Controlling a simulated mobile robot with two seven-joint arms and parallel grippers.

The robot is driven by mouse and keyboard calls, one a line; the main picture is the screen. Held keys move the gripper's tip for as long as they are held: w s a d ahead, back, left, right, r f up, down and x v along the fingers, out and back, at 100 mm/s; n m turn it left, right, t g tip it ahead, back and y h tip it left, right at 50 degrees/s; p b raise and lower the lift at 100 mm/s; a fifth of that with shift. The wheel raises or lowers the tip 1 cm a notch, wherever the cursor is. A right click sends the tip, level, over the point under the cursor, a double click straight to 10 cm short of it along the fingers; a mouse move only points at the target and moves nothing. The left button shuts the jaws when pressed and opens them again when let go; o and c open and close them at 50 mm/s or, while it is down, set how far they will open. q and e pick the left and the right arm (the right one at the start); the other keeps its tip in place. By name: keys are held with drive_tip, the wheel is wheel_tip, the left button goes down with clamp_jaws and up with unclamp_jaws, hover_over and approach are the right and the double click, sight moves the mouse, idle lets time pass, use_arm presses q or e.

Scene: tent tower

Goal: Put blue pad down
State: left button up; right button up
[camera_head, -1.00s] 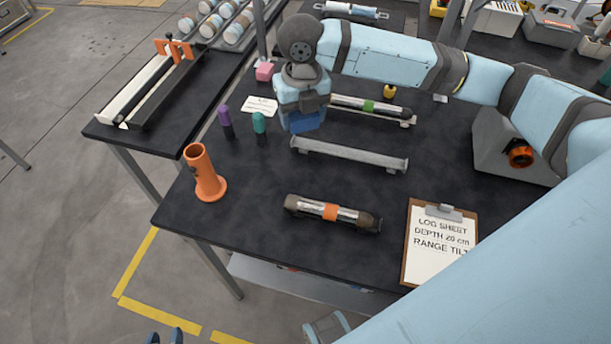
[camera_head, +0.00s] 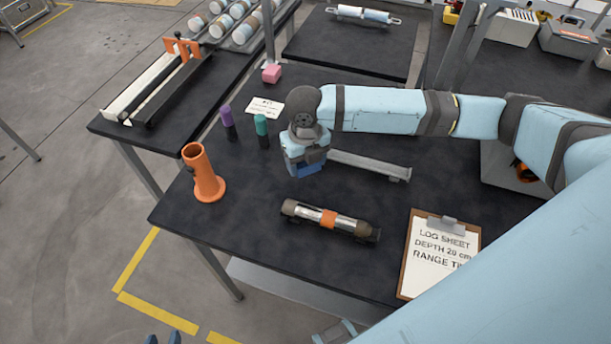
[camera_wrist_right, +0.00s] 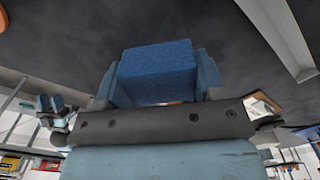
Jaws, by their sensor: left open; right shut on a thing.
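My right gripper (camera_head: 305,165) is shut on the blue pad (camera_head: 311,170), pointing down over the dark table. In the right wrist view the pad (camera_wrist_right: 158,72) sits between the two light blue fingers (camera_wrist_right: 160,85), with dark tabletop beyond it. I cannot tell the gap between pad and table. The pad is just in front of the left end of a grey rail (camera_head: 375,166), which the gripper partly hides. My left gripper (camera_head: 164,339) shows only its open fingertips at the bottom edge, off the table and empty.
An orange holder (camera_head: 204,175) stands at left. Purple (camera_head: 227,122) and teal (camera_head: 261,130) pens stand behind. Table between holder and cylinder is clear.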

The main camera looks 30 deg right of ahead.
sight(305, 183)
drive_tip(key=shift+f, duration=3.25)
drive_tip(key=shift+f, duration=0.1)
drive_tip(key=o, duration=0.8)
drive_tip(key=shift+o, duration=0.2)
wheel_tip(305, 183, up, 12)
drive_tip(key=shift+r, duration=0.15)
